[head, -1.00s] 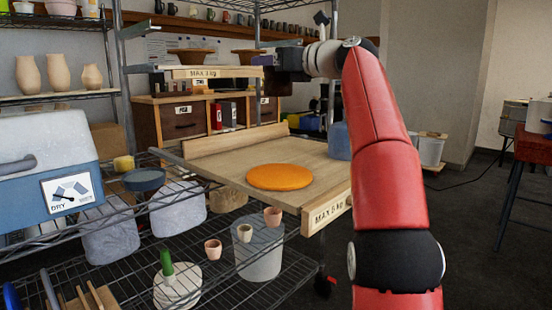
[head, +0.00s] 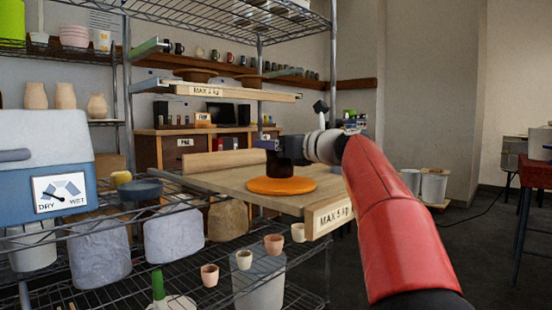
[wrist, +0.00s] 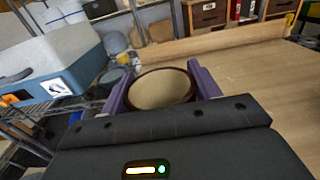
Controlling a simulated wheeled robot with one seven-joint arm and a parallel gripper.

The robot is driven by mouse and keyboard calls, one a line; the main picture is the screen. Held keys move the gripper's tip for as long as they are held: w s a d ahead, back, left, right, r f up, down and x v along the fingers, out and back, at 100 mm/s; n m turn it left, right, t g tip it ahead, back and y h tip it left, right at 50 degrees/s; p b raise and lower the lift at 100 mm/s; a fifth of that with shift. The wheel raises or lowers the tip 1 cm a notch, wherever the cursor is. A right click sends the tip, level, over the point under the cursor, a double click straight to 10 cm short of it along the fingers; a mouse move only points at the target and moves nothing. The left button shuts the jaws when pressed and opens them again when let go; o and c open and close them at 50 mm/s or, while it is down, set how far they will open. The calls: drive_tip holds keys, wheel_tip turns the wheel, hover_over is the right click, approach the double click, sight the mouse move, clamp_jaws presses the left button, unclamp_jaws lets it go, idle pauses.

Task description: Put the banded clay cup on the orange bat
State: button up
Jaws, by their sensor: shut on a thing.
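The orange bat (head: 262,187) lies flat on the wooden board marked with a weight limit. My gripper (head: 284,152) is over the bat, shut on the banded clay cup (head: 278,168), which looks dark brown and upright in the head view. The cup's base is at or just above the bat; I cannot tell whether it touches. In the wrist view, the cup (wrist: 160,90) shows a dark rim and a pale inside between the two purple fingers of my gripper (wrist: 160,82). The bat does not show in the wrist view.
The wooden board (head: 225,182) has bare room left of the bat and a raised ledge at the back. Another board (head: 225,92) hangs above. Several small clay cups (head: 209,275) are on or near the wire shelf below.

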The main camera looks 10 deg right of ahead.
drive_tip(key=shift+f, duration=0.7)
drive_tip(key=o, duration=1.1)
drive_tip(key=shift+o, duration=0.2)
drive_tip(key=shift+d, duration=0.1)
drive_tip(key=v, duration=1.2)
